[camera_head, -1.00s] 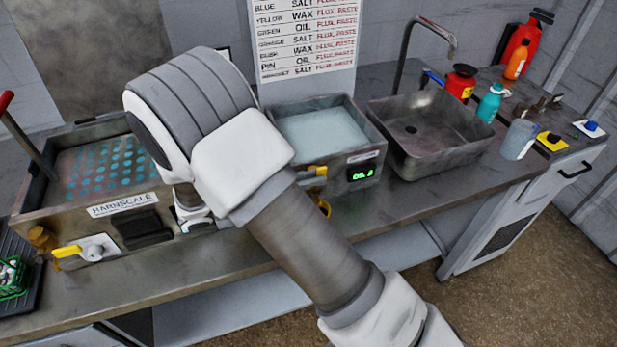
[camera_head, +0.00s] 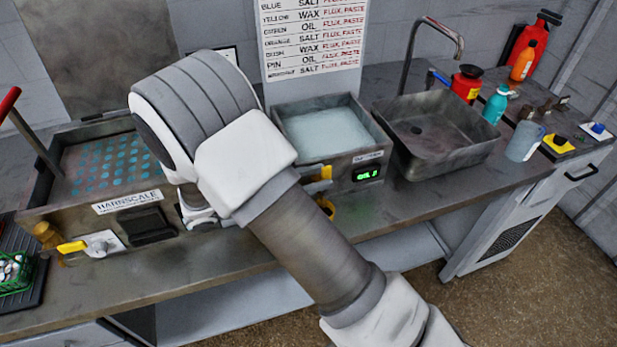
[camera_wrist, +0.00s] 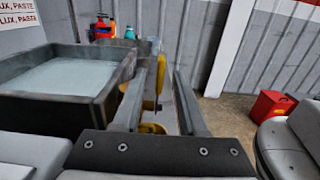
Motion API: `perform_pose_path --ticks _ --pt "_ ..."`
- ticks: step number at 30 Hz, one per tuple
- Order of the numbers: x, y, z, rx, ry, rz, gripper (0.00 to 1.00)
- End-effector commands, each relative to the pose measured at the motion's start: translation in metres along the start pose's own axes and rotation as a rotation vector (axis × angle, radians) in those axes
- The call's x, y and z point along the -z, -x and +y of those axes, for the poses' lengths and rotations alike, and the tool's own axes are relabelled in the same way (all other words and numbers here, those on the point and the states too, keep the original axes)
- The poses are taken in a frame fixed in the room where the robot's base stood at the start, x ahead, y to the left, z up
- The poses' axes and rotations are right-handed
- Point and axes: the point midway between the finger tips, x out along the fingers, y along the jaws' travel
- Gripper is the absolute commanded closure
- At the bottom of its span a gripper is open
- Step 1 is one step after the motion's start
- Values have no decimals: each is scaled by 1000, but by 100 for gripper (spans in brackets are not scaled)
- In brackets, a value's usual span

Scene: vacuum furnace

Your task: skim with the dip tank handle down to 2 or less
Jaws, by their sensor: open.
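The dip tank (camera_head: 370,158) is a grey metal box of pale bluish liquid (camera_head: 325,127) on the bench, right of my arm. A small green display is on its front; its digits are too small to read surely. Its yellow handle (camera_head: 320,173) sticks out at the front left corner, partly behind my arm. In the wrist view the tank (camera_wrist: 105,95) is at left and yellow handle parts (camera_wrist: 150,103) show close by the left finger. My gripper (camera_wrist: 168,72) is open, fingers pointing along the tank front. I cannot tell whether it touches the handle. My arm hides it in the head view.
Left is the Harnscale tank (camera_head: 30,212) with a blue-dotted plate and a yellow lever (camera_head: 72,247). Right are a sink (camera_head: 440,150), a faucet, bottles and a clear jug (camera_head: 523,141). A red container (camera_wrist: 270,108) stands on the floor, right in the wrist view.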

Motion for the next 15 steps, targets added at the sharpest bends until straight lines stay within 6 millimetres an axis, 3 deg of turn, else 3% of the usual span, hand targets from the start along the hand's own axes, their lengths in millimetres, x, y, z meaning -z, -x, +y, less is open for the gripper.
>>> perform_pose_path --ticks 8,15 --pt "0 8 0 -2 -1 1 59" --pt "2 54 0 -4 -1 1 59"
